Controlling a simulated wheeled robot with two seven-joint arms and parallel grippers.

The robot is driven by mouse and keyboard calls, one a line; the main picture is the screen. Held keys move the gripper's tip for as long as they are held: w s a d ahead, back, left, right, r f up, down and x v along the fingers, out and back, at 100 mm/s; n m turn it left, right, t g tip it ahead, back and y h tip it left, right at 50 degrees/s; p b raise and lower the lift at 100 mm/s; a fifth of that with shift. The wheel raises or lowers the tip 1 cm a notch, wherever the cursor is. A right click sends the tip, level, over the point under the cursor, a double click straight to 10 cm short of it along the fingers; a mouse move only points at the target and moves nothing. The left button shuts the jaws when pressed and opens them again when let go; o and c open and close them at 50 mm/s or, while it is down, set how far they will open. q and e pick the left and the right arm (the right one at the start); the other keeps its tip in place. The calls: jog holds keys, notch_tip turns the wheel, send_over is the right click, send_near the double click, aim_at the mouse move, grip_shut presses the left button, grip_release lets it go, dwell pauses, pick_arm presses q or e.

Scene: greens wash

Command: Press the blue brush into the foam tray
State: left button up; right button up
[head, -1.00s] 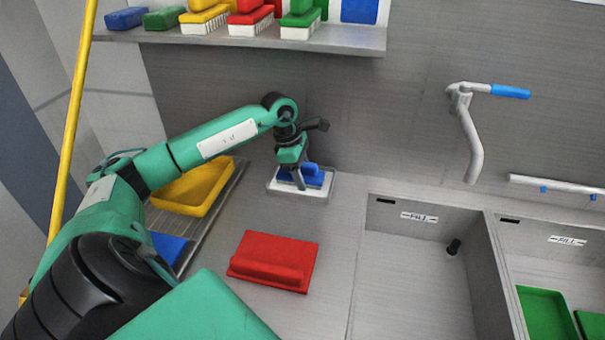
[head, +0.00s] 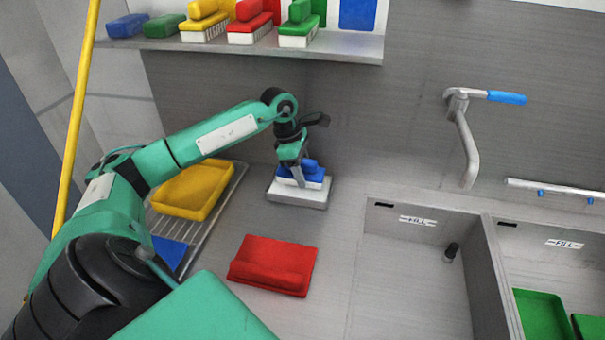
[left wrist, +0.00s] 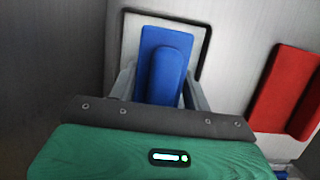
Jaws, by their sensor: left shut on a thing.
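The blue brush (head: 312,170) is held over the foam tray (head: 318,195) at the back of the counter. Its white bristles show between the blue body and the tray. I cannot tell if the bristle tips touch the foam. My left gripper (head: 300,178) is shut on the brush from above. In the left wrist view the blue brush (left wrist: 162,70) lies between the two fingers, over the pale tray (left wrist: 133,30) with its dark rim. The brush hides most of the tray's inside. My right gripper is not in view.
A red flat item (head: 272,264) with a raised bar lies on the counter in front. A yellow tray (head: 190,190) and a blue item (head: 170,250) are on the rack at left. Sink basins (head: 415,280) are at right. A shelf (head: 330,50) with brushes hangs above.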

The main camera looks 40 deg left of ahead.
aim_at(304, 160)
pick_arm(q)
jog(key=shift+r+p, duration=1)
jog(key=shift+r, duration=1.15)
